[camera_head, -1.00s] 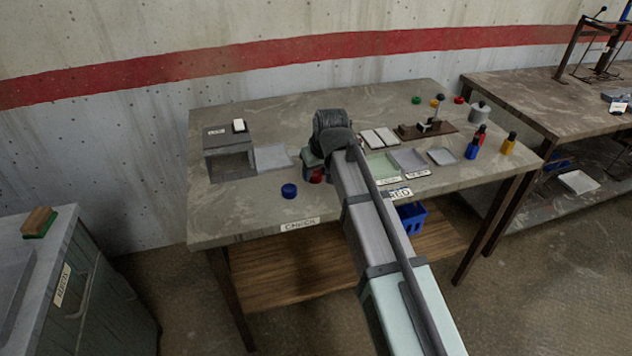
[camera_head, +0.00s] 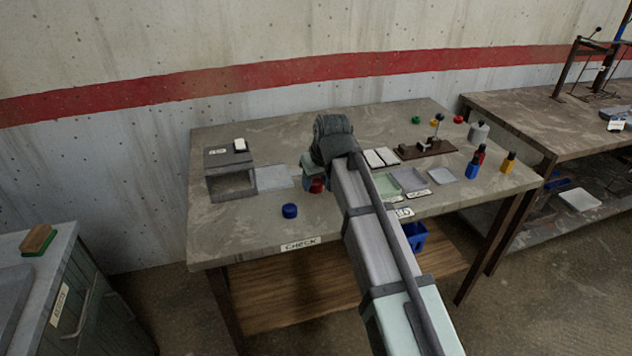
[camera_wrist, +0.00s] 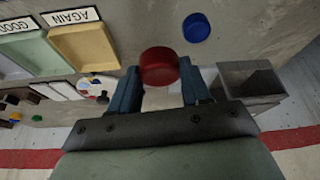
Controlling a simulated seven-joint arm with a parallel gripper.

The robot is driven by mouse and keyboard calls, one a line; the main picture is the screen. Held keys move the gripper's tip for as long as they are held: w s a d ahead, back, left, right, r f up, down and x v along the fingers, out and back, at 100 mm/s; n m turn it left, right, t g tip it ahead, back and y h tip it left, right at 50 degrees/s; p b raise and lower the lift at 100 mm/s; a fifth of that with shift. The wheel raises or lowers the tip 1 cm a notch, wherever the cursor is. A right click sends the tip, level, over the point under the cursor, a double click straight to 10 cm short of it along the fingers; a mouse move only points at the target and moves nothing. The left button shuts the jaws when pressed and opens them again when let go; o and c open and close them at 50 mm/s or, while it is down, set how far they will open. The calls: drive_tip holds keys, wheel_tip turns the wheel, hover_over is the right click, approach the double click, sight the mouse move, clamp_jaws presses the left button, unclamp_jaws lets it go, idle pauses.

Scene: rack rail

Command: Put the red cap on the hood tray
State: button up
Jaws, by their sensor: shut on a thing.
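My gripper (camera_wrist: 158,85) is shut on a red cap (camera_wrist: 160,66), one finger on each side of it. In the head view the red cap (camera_head: 316,186) shows below my dark wrist, over the table's left half. I cannot tell its height above the table. The grey hood (camera_head: 231,184) is an open-fronted box at the table's left end; in the wrist view it (camera_wrist: 248,80) is right of my gripper. A flat pale grey tray (camera_head: 273,177), seemingly the hood tray, lies just right of the hood and left of my gripper. It looks empty.
A blue cap (camera_head: 289,210) stands on the table in front of the tray. White pads (camera_head: 380,157), several shallow trays (camera_head: 408,179), small bottles (camera_head: 473,165) and a brown fixture (camera_head: 427,149) lie to the right. The table's front left is mostly clear.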

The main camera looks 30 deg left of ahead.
drive_tip(key=shift+f, duration=0.25)
drive_tip(key=w+a+f+n, duration=0.1)
drive_tip(key=w+a, duration=0.2)
drive_tip(key=a, duration=0.2)
drive_tip(key=w+a+f+n, duration=0.1)
drive_tip(key=w+a, duration=0.3)
drive_tip(key=a, duration=0.1)
drive_tip(key=w+a+f+n+g, duration=0.1)
drive_tip(key=w+a, duration=0.3)
drive_tip(key=a, duration=0.2)
drive_tip(key=shift+w+y, duration=0.1)
drive_tip(key=shift+y, duration=0.2)
drive_tip(key=a+n, duration=0.1)
drive_tip(key=w+a+n+g, duration=0.1)
drive_tip(key=n, duration=0.1)
drive_tip(key=a+n, duration=0.1)
drive_tip(key=shift+w+a+r+g, duration=0.25)
drive_tip(key=shift+r+g, duration=0.05)
drive_tip(key=shift+g, duration=0.1)
drive_tip(key=n+g, duration=0.1)
drive_tip(key=n, duration=0.2)
drive_tip(key=s+n+g, duration=0.1)
drive_tip(key=n, duration=0.2)
drive_tip(key=n+g+h, duration=0.1)
drive_tip(key=n, duration=0.2)
drive_tip(key=shift+s+a+r, duration=0.2)
drive_tip(key=shift+s+r, duration=0.05)
drive_tip(key=shift+s, duration=0.1)
drive_tip(key=shift+f, duration=0.1)
drive_tip(key=shift+f, duration=3.1)
